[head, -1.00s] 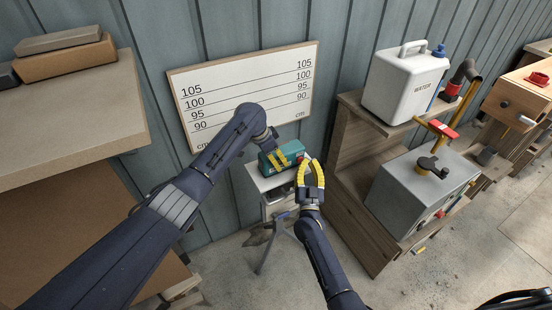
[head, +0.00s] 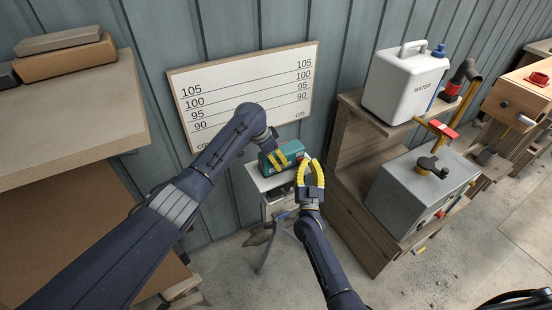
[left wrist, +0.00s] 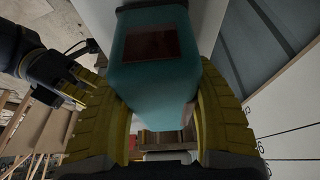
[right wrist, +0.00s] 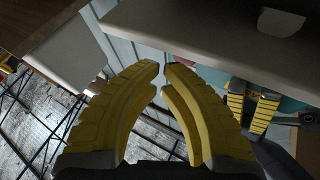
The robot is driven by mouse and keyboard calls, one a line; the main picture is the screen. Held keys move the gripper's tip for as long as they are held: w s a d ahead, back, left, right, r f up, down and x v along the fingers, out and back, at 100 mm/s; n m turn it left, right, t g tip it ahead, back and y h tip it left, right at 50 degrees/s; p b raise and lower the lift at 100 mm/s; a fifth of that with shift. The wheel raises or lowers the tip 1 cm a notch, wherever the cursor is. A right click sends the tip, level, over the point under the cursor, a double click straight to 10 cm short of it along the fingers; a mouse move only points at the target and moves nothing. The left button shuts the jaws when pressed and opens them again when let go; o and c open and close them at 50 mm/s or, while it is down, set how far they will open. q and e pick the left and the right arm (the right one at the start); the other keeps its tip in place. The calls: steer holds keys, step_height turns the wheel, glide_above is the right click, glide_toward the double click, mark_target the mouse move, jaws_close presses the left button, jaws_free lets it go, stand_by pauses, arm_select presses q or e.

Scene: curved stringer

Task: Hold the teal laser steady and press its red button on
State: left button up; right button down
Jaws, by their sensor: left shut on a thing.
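The teal laser (head: 292,148) rests on a small pale stand in front of the wall board. My left gripper (head: 278,159) is shut around its body; in the left wrist view the teal body (left wrist: 155,75) sits between the yellow fingers, with a dark red panel on its face. My right gripper (head: 311,162) is just right of the laser's end, its fingertips almost together and holding nothing. In the right wrist view, a small red patch (right wrist: 183,63) shows just beyond the fingertips (right wrist: 161,66), partly hidden; I cannot tell any contact.
The white board (head: 240,90) with height lines hangs behind the laser. The pale stand (head: 257,179) is under it. A wooden step shelf (head: 352,165) with a water can (head: 405,85) and a grey box (head: 420,190) stands right. A bench (head: 70,120) is at left.

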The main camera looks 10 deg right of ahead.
steer(key=shift+w, duration=0.25)
stand_by(0.4)
steer(key=shift+w+a, duration=0.15)
steer(key=shift+w, duration=0.05)
steer(key=shift+s, duration=0.15)
stand_by(0.3)
steer(key=shift+s, duration=0.3)
steer(key=shift+d, duration=0.2)
steer(key=s+d, duration=0.2)
steer(key=s, duration=0.3)
steer(key=shift+s, duration=0.35)
arm_select(q)
steer(key=o, duration=2)
arm_select(e)
steer(key=shift+a, duration=0.1)
